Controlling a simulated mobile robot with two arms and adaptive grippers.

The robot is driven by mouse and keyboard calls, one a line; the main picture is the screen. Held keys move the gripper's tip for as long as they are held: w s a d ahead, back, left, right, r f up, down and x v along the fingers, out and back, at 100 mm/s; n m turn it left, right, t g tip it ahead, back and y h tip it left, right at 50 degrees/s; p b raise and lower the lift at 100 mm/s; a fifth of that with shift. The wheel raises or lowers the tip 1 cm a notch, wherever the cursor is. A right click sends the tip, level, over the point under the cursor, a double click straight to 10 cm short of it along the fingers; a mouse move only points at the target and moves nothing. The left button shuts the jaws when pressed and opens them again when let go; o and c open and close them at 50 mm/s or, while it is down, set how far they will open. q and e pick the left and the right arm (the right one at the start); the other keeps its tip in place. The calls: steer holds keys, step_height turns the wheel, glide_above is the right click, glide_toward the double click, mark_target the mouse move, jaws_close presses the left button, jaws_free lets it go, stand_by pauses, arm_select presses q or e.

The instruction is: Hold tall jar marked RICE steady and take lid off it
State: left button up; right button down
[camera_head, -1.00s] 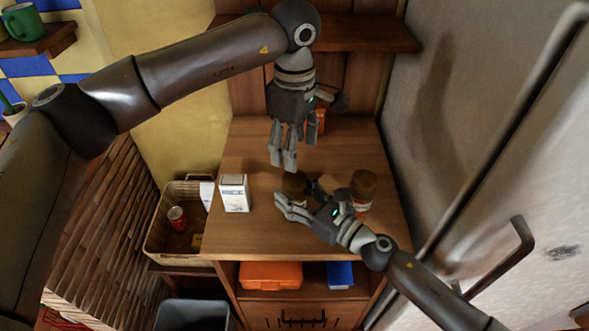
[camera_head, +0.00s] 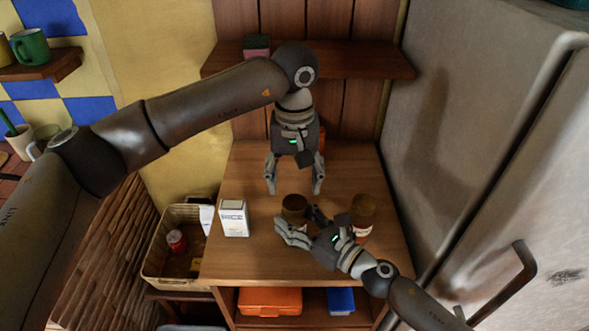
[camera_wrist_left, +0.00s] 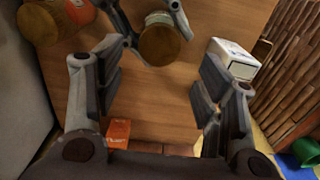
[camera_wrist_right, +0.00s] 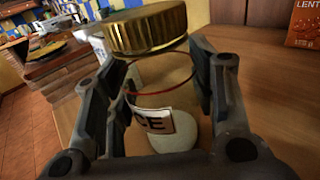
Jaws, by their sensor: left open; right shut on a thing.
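The RICE jar, a clear jar with a gold lid (camera_wrist_right: 147,28), stands on the wooden counter. Its label (camera_wrist_right: 156,121) shows "CE" in the right wrist view, the rest hidden by a finger. In the head view mainly its dark round lid (camera_head: 295,203) shows. My right gripper (camera_head: 301,224) is shut around the jar's body below the lid. My left gripper (camera_head: 294,190) is open and empty, pointing down, just behind and above the lid in the head view. In the left wrist view the lid (camera_wrist_left: 160,44) lies beyond its spread fingers.
A second brown-lidded jar (camera_head: 363,209) stands close on the right. A white carton (camera_head: 234,218) stands left. An orange-red packet (camera_wrist_left: 117,131), lettered "LENT" in the right wrist view (camera_wrist_right: 306,25), is behind. The refrigerator (camera_head: 470,130) bounds the right; a shelf (camera_head: 365,62) hangs above.

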mark_target(294, 202)
arm_select(q)
steer(key=shift+f, duration=3.1)
